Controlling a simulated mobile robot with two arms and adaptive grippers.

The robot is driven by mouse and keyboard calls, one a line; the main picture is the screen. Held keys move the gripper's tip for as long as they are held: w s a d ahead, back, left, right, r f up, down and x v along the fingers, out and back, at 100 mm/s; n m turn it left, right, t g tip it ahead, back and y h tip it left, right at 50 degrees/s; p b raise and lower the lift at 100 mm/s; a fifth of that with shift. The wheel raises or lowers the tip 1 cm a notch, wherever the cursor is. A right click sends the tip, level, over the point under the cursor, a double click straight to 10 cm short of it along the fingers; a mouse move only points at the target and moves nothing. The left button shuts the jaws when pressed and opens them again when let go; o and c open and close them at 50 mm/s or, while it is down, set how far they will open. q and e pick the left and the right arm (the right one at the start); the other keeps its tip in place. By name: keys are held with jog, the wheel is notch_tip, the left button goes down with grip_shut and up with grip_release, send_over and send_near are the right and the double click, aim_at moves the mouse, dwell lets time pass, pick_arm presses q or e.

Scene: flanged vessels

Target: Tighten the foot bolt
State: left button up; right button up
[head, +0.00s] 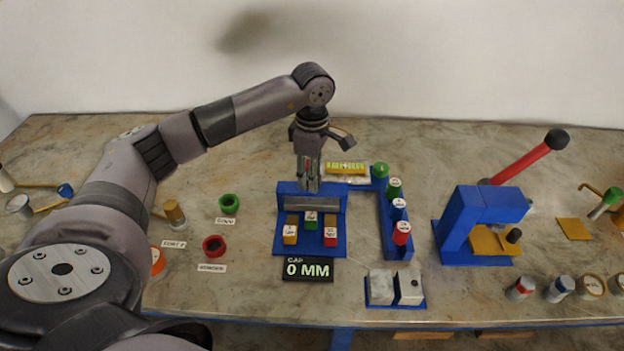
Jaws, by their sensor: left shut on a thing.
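My left gripper (309,188) points straight down at the back of a blue fixture (283,238). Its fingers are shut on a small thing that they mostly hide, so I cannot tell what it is. The fingertips are just behind or at a grey horizontal bar (325,203) on the fixture; I cannot tell whether they touch it. I cannot pick out a foot bolt for certain. My right gripper is not in view.
Labelled blocks stand on the fixture, behind a "CAP 0 MM" sign (307,269). A blue rack (384,228) with coloured caps stands to its right, then a blue press (465,225) with a red lever (520,163).

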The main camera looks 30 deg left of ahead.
pick_arm(q)
jog(key=m+b, duration=0.2)
jog(key=m, duration=0.1)
jog(key=shift+m, duration=0.3)
jog(key=m+b, duration=0.2)
jog(key=m, duration=0.2)
jog(key=shift+m, duration=0.3)
jog(key=m+b, duration=0.1)
jog(key=m, duration=0.3)
jog(key=shift+b, duration=0.3)
jog(key=m+b, duration=0.1)
jog(key=m, duration=0.3)
jog(key=shift+r+m, duration=0.1)
jog(key=shift+m, duration=0.2)
jog(key=o, duration=1.1)
jog(key=shift+o, duration=0.2)
